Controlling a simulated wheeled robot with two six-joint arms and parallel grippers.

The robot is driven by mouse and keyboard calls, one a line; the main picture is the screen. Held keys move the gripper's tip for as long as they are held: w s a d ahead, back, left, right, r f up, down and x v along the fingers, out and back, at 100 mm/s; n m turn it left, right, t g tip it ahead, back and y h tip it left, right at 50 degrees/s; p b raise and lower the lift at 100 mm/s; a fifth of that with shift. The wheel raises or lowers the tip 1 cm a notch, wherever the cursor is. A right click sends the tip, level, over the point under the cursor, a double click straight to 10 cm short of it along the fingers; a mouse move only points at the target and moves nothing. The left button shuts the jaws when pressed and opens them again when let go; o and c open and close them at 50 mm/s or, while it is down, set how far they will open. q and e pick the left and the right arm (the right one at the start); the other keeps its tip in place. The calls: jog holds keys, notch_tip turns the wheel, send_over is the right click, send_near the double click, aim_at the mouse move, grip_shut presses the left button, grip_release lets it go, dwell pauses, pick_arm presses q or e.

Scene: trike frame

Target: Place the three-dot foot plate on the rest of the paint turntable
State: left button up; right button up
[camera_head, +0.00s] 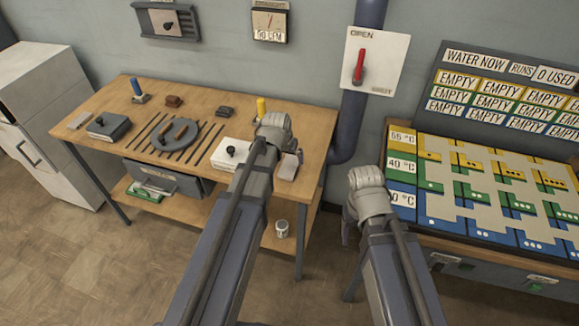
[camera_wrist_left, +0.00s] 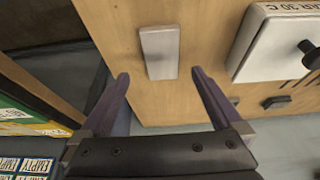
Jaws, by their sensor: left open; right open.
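A pale grey rectangular plate (camera_head: 289,167) lies flat near the right end of the wooden table. In the left wrist view this plate (camera_wrist_left: 160,52) lies just beyond and between the fingertips. No dots can be made out on it, so I cannot tell if it is the three-dot foot plate. My left gripper (camera_wrist_left: 160,76) is open and empty, apart from the plate; its hand (camera_head: 275,132) reaches over the table's right end. My right gripper (camera_head: 362,205) is open and empty right of the table.
A white box with a black knob (camera_head: 228,160) stands left of the plate; it also shows in the left wrist view (camera_wrist_left: 272,50). Dark slats (camera_head: 205,145) surround the disc. A yellow peg (camera_head: 261,106) stands behind. A board with coloured, dotted tiles (camera_head: 480,190) is at right.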

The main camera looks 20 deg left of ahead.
aim_at(289, 166)
pick_arm(q)
jog(key=shift+b+x, duration=3)
jog(key=shift+x, duration=0.6)
jog(key=shift+a+r, duration=0.1)
jog(key=shift+a, duration=0.05)
jog(key=shift+c, duration=0.2)
grip_shut()
jog(key=shift+r, duration=0.1)
notch_tip(289, 166, up, 10)
jog(key=p, duration=1)
